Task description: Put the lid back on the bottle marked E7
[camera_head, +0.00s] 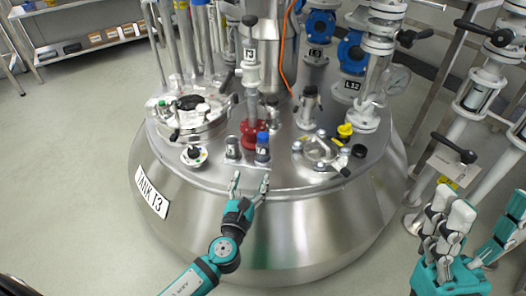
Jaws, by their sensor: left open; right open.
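A small bottle with a blue top (262,148) stands upright near the front edge of the tank top. A grey-topped one (232,149) stands just left of it. I cannot read an E7 mark on either. A loose-looking black cap (358,151) sits on the tank top to the right; I cannot tell if it is the bottle's lid. My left gripper (250,183) is open and empty, just in front of and below the blue-topped bottle, apart from it. My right gripper (451,210) is open and empty at the lower right, away from the tank top.
The steel tank (300,235) carries a round hatch (190,120), a red-based valve (253,134), a clamp fitting (320,150) and a yellow cap (345,130). Pipes with black handles stand at the right. A shelf (90,45) is at the back left. The left floor is clear.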

